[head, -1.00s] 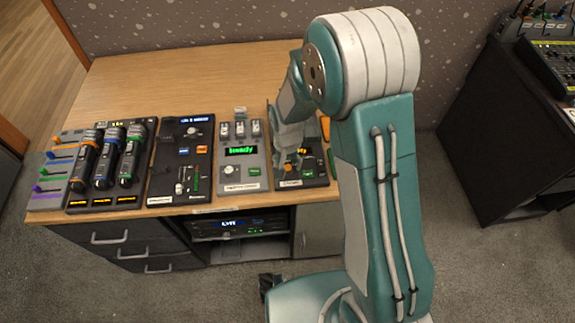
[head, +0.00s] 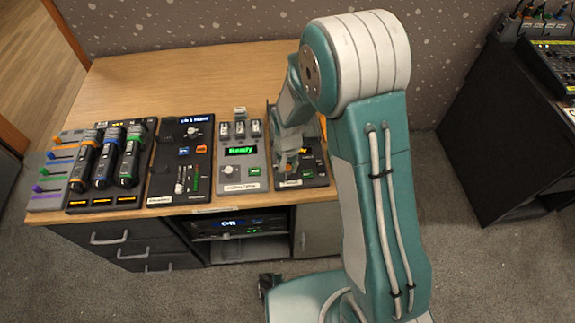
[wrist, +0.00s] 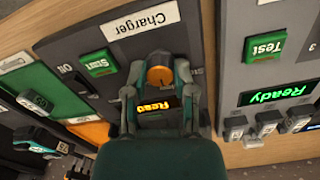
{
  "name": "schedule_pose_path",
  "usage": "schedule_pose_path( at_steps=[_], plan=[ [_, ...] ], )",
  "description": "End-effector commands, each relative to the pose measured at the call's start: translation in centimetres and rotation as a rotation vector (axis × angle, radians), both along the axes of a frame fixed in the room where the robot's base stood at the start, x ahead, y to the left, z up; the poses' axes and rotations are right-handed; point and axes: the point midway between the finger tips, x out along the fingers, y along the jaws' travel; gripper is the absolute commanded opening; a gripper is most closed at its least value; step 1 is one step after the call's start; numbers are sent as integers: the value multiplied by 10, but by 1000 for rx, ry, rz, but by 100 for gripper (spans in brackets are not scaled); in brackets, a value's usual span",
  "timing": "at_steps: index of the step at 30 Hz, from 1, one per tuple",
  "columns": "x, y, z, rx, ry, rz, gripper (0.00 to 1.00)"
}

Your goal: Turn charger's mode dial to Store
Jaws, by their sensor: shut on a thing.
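The charger (wrist: 83,40) is a dark panel with a white "Charger" label, a green Start button (wrist: 97,63) and an amber display (wrist: 153,105) whose text is partly covered. Its mode dial (wrist: 159,76), with an orange top, lies between the fingertips in the wrist view. My gripper (wrist: 160,82) is shut on the dial, one finger on each side. In the head view my gripper (head: 287,163) is over the charger (head: 312,182) at the right end of the desk and hides most of it.
Left of the charger in the head view stands a grey tester (head: 230,177) with a green "Ready" display. It shows close on the right in the wrist view. Farther left are a black control panel (head: 170,130) and several handheld units in a rack. The back of the desk (head: 190,75) is clear.

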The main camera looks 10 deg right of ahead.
Motion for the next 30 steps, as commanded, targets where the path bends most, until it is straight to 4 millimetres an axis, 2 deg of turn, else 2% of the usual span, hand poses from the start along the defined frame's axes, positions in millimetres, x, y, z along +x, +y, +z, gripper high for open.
schedule_pose_path(
  at_steps=[8,30],
  plan=[
    [0,1,-1,1,-1,142,0],
    [0,1,-1,0,-1,804,0]
  ],
)
